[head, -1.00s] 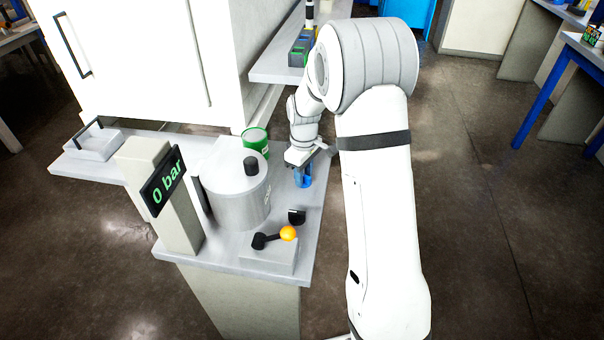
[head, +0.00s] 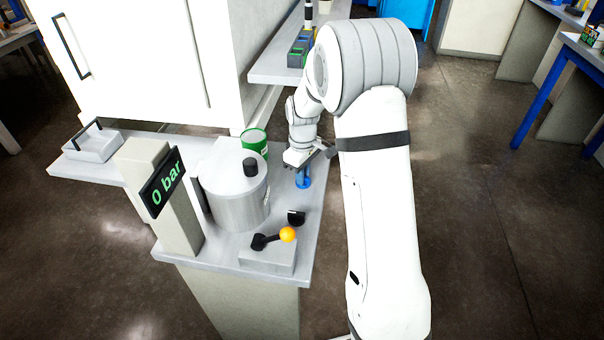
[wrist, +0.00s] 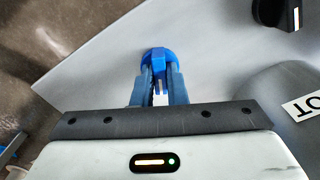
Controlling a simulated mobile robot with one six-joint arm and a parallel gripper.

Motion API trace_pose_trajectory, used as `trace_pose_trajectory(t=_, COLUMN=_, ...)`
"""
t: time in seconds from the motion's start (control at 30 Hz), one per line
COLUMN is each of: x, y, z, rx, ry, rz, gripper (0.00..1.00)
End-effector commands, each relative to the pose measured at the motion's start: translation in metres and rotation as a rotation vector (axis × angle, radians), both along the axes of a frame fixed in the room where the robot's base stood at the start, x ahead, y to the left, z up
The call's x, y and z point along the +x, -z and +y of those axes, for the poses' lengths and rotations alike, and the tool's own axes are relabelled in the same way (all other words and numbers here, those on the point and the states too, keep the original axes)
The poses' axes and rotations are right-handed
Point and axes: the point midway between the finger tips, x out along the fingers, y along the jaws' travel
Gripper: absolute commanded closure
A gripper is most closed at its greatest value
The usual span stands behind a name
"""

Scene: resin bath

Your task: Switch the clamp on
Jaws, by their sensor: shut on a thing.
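My gripper (wrist: 158,76) is shut on a bright blue thing (wrist: 158,55) at its fingertips, low over the grey bench top. In the head view, the blue thing (head: 304,179) shows below my gripper (head: 303,172), right of the metal pot. I cannot tell whether it is the clamp. A black knob (head: 296,217) sits on the bench in front of it. In the wrist view the black knob (wrist: 289,14) has a white line and stands apart from my fingers. A black lever (head: 265,241) with an orange ball sits on a grey block in front.
The metal pot (head: 238,203) with a black lid knob stands left of my gripper. A display post (head: 162,215) reads 0 bar. A green can (head: 254,143) stands behind the pot. The bench's right edge is close to my gripper; open floor lies beyond.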

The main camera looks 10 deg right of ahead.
Motion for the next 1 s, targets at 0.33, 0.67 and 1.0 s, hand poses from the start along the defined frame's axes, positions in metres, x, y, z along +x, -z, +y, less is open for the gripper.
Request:
trace_pose_trajectory(t=0.33, x=0.0017, y=-0.0013, z=-0.0009, rx=-0.001, ry=0.207, rz=-0.006, gripper=1.0)
trace_pose_trajectory(t=0.67, x=0.0019, y=-0.0013, z=-0.0012, rx=0.0, ry=0.453, rz=-0.007, gripper=1.0)
trace_pose_trajectory(t=1.0, x=0.002, y=-0.0013, z=-0.0014, rx=0.001, ry=0.601, rz=-0.007, gripper=1.0)
